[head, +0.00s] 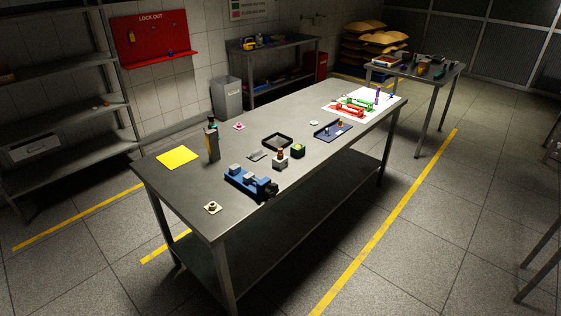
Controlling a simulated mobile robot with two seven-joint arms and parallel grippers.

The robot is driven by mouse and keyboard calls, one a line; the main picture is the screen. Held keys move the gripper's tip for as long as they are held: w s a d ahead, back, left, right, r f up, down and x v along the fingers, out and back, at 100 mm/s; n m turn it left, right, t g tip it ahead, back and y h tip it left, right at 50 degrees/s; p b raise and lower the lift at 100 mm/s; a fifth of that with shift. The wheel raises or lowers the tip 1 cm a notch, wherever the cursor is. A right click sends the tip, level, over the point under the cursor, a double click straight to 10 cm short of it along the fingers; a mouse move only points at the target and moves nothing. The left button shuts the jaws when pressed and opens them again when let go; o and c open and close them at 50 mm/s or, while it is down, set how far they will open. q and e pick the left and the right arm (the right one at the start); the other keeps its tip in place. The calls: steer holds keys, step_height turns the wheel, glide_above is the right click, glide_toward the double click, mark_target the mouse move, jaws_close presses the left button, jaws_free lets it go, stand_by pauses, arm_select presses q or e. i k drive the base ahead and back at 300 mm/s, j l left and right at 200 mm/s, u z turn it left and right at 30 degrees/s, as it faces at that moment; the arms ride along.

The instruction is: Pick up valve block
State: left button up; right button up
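A small grey block with an orange-brown fitting on top, which looks like the valve block (280,161), stands upright near the middle of the long metal table (225,192). It sits just behind the right end of a blue vise (246,181). A small dark green block with a yellowish part (298,150) stands close to its right. Neither of my grippers shows in the head view.
A black square tray (289,138), a blue tray (345,131) and a yellow sheet (177,157) lie on the table. A dark upright device (212,143) stands at the left. Red and green holders (348,110) are at the far end. Floor is free along the table's right side.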

mark_target(279, 162)
steer(key=u, duration=0.5)
steer(key=i+l+u, duration=0.75)
steer(key=l, duration=0.15)
steer(key=k+j, duration=0.05)
steer(key=k, duration=0.05)
